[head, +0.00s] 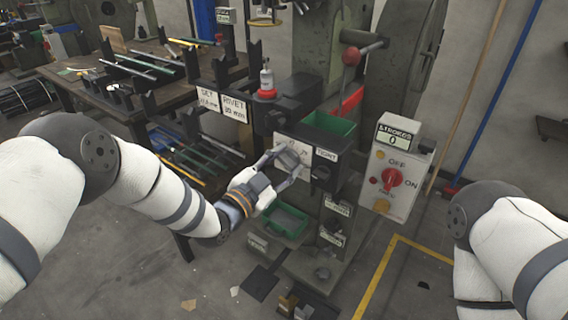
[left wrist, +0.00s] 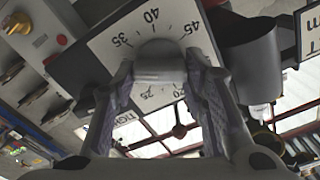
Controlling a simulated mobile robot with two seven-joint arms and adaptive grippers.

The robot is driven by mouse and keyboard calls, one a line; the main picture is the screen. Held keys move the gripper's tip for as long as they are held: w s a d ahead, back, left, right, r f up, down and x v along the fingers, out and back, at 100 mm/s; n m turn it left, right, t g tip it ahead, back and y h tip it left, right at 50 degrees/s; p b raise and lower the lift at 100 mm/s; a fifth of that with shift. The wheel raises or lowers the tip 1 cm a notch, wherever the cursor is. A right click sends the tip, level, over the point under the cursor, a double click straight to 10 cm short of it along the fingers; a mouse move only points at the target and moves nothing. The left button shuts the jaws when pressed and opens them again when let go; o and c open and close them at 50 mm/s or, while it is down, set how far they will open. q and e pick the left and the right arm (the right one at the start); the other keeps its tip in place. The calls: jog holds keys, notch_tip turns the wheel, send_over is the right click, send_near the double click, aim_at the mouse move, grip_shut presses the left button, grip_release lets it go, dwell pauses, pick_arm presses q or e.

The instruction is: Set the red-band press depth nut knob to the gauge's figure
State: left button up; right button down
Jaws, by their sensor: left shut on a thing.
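The depth nut knob (head: 289,158) is a grey round knob on a white dial plate at the front of the press. My left gripper (head: 284,167) is shut on it from the front left. In the left wrist view the knob (left wrist: 160,60) sits between the two fingers of the gripper (left wrist: 160,78). The dial plate (left wrist: 112,46) shows 35, 40 and 45 along its upper edge and partly hidden smaller figures below; the knob's pointer is not clear. My right gripper is out of view.
White SET and RIVET cards (head: 221,103) stand left of a red-based bottle (head: 267,82); their small figures are hard to read. A green bin (head: 330,124) is behind the dial, another green tray (head: 285,221) below it. A control box (head: 392,178) with a red switch stands right, its STROKES counter at 0.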

pick_arm(q)
jog(key=n, duration=0.4)
jog(key=shift+a+f+n+b, duration=0.1)
jog(key=shift+n+b, duration=0.2)
jog(key=n+b, duration=0.1)
jog(key=n, duration=0.3)
jog(key=shift+w+n, duration=0.1)
jog(key=shift+n, duration=0.3)
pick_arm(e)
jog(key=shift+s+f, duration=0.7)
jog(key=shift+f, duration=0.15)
pick_arm(q)
jog(key=o, duration=1.2)
jog(key=shift+c, duration=0.2)
jog(key=v, duration=1.2)
